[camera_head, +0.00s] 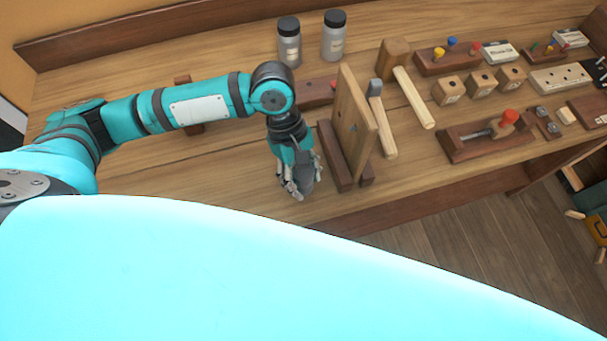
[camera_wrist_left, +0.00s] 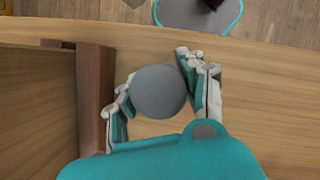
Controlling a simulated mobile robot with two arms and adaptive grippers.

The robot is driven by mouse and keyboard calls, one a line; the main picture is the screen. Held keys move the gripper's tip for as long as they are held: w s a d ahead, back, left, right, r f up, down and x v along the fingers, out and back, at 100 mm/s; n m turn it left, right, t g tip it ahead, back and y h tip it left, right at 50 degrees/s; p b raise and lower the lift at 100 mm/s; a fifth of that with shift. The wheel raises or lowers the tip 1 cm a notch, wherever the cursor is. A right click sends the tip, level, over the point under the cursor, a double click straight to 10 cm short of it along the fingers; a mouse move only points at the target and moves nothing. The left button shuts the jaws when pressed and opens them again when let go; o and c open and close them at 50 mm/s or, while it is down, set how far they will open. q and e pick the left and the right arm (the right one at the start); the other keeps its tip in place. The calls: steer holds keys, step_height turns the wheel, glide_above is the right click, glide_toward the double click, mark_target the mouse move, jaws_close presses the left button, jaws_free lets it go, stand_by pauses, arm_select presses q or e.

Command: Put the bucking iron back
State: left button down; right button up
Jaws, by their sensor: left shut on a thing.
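My left gripper (camera_head: 299,188) is low over the bench near its front edge, just left of an upright wooden board. It is shut on a grey, round-ended metal piece, which I take to be the bucking iron (camera_head: 309,178). In the left wrist view the iron (camera_wrist_left: 160,91) shows as a plain grey disc between the fingers of the gripper (camera_wrist_left: 158,84). Its lower end is hidden, so I cannot tell whether it touches the bench. My right gripper is not in view.
The upright board (camera_head: 355,120) stands in dark wooden rails (camera_head: 335,155) close to the gripper. Two jars (camera_head: 289,42) stand at the back. Mallets (camera_head: 413,97), wooden blocks (camera_head: 447,90) and a tray with a red-knobbed tool (camera_head: 465,150) lie to the right. The bench front left is clear.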

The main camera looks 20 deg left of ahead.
arm_select(q)
steer(key=shift+f, duration=0.4)
steer(key=c, duration=0.7)
jaws_free()
steer(key=shift+f, duration=0.15)
steer(key=v, duration=1.2)
steer(key=shift+s, duration=0.1)
